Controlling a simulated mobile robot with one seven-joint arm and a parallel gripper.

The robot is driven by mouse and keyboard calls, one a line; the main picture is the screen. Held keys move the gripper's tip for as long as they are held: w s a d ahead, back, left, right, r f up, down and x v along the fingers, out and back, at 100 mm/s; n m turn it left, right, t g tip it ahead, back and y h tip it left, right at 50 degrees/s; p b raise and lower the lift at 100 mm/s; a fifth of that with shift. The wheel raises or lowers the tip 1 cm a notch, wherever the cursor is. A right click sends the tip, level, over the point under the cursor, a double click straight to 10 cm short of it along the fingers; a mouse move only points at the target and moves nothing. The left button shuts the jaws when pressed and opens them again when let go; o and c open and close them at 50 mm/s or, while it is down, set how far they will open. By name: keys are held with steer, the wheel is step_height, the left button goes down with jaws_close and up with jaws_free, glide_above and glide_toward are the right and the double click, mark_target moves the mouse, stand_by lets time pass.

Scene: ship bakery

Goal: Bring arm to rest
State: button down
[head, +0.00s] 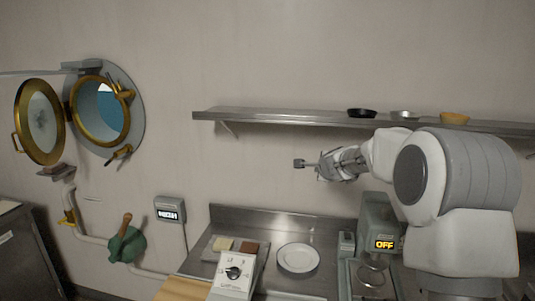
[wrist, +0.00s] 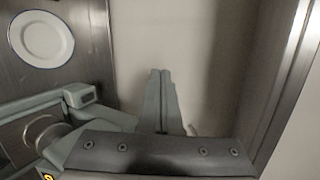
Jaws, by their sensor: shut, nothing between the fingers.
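My gripper (head: 299,163) is at the end of my arm, which reaches in from the right in the head view. It points left, in front of the wall, below the shelf and above the counter. In the wrist view its two fingers (wrist: 160,75) lie together with nothing between them. It touches nothing that I can see.
A metal shelf (head: 290,118) with several small bowls runs above my gripper. A round porthole (head: 100,110) stands open at left. The wall space left of the gripper is clear.

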steer(key=s+a+r+n+g+y, duration=0.1)
steer(key=s+a+r+n, duration=0.1)
steer(key=s+n, duration=0.35)
steer(key=s+a+r+n+g+y, duration=0.1)
steer(key=s+a+r+n, duration=0.15)
steer(key=s, duration=0.55)
steer(key=s+a+r+n+g+y, duration=0.1)
steer(key=s+a+r+n, duration=0.15)
steer(key=s, duration=0.45)
steer(key=s+d+f+n+g+h, duration=0.1)
steer(key=s+f+n, duration=0.2)
steer(key=s, duration=0.6)
steer(key=s+d+f+n+g+h, duration=0.1)
steer(key=s+d+f+n, duration=0.1)
steer(key=s, duration=0.8)
steer(key=s+d+f+n+g+h, duration=0.1)
steer(key=s+f+n, duration=0.3)
steer(key=s, duration=0.6)
steer(key=shift+d+f+g+b, duration=0.25)
steer(key=shift+d+g+b, duration=0.1)
steer(key=shift+d+g, duration=0.3)
steer(key=shift+s, duration=0.1)
